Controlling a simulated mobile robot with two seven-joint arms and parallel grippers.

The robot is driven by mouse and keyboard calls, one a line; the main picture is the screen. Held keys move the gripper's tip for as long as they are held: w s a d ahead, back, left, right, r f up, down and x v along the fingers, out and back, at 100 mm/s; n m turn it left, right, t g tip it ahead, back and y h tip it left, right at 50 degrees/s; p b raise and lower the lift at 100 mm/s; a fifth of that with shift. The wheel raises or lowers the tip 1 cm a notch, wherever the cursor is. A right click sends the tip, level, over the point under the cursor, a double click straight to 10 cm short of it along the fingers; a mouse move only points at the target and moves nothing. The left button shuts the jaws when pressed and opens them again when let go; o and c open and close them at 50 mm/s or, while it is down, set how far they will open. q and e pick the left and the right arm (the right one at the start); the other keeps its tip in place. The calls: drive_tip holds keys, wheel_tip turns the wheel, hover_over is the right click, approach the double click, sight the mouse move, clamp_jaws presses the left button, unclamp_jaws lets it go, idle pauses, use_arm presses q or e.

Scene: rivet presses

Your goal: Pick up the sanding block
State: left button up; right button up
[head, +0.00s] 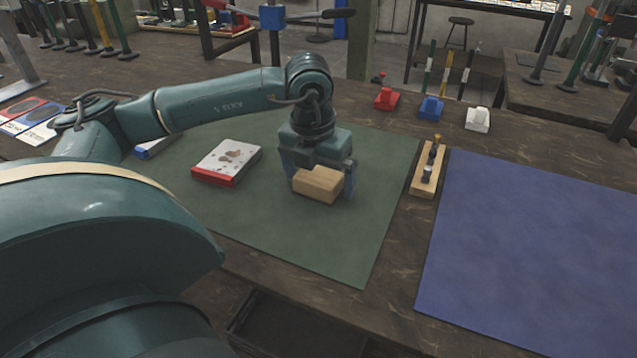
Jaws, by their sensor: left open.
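The sanding block, a plain tan block (318,184), lies on the green mat (345,240). My left gripper (319,172) points down over it from behind, with one finger at each side of the block. The jaws are open, and I cannot tell whether either finger touches the block. The gripper body hides the block's far side. My right gripper is not in view.
A red-edged box with a spotted white top (226,163) lies left of the gripper on the mat. A wooden holder (428,172) stands to the right, before a clear blue mat (530,250). Red (386,99), blue (431,108) and white (478,119) pieces stand behind.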

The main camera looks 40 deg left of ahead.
sight(319, 175)
use_arm(q)
drive_tip(key=shift+c, duration=0.6)
drive_tip(key=c, duration=1)
drive_tip(key=shift+o, duration=0.2)
wheel_tip(319, 175, up, 9)
drive_tip(key=shift+r+p, duration=0.2)
drive_tip(key=shift+p, duration=0.7)
drive_tip(key=shift+r, duration=0.35)
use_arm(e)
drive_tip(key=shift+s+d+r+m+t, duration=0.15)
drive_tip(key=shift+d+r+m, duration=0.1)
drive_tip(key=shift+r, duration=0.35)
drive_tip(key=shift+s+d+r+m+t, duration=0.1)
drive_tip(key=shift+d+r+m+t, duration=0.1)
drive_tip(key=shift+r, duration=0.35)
